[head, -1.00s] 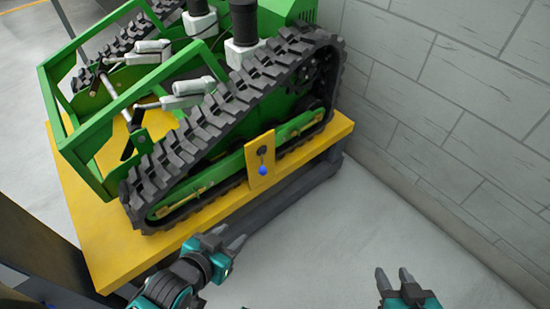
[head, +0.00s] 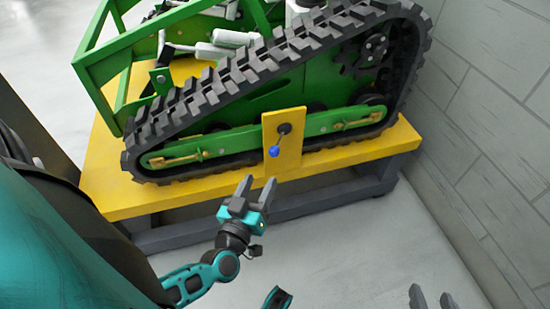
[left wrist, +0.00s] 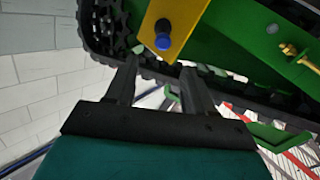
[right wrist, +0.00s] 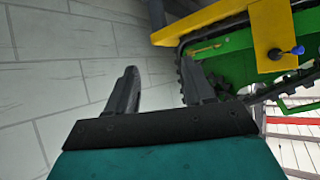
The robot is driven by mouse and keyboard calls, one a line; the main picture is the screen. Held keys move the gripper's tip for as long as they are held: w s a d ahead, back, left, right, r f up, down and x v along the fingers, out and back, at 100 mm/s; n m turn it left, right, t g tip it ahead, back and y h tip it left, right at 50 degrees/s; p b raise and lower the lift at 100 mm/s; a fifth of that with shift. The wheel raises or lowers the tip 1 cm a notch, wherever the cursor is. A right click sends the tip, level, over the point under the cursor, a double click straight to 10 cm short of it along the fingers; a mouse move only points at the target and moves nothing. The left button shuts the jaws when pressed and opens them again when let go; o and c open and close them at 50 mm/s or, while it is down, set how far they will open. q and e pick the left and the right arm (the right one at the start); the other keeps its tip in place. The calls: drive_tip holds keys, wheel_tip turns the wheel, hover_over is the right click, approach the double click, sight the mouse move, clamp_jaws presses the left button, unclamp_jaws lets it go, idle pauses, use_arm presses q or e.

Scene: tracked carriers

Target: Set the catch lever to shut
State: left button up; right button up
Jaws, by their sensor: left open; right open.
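The catch lever (head: 277,143) is a thin rod with a blue knob (head: 274,152) on a dark pivot. It is mounted on a yellow plate (head: 293,150) at the side of the green tracked carrier. The knob hangs below the pivot, slightly to the left in the head view. The blue knob also shows in the left wrist view (left wrist: 163,42), just beyond and above the fingertips. My left gripper (head: 257,188) is open and empty, below the knob and apart from it. My right gripper (head: 432,294) is open and empty at the bottom right, far from the lever.
The carrier's black track (head: 240,85) surrounds the plate. The carrier stands on a yellow platform (head: 130,200) with a dark grey base. A grey block wall (head: 500,90) closes off the right side. The floor (head: 345,250) in front is clear.

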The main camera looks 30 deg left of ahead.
sight(272, 155)
use_arm(q)
drive_tip(key=shift+y, duration=0.3)
drive_tip(key=b+x, duration=0.1)
drive_tip(key=x, duration=0.3)
drive_tip(key=b+x, duration=0.1)
drive_tip(key=x, duration=0.3)
drive_tip(key=b+x, duration=0.1)
drive_tip(key=x, duration=0.4)
drive_tip(key=shift+a+f, duration=0.1)
drive_tip(key=shift+f, duration=0.15)
clamp_jaws()
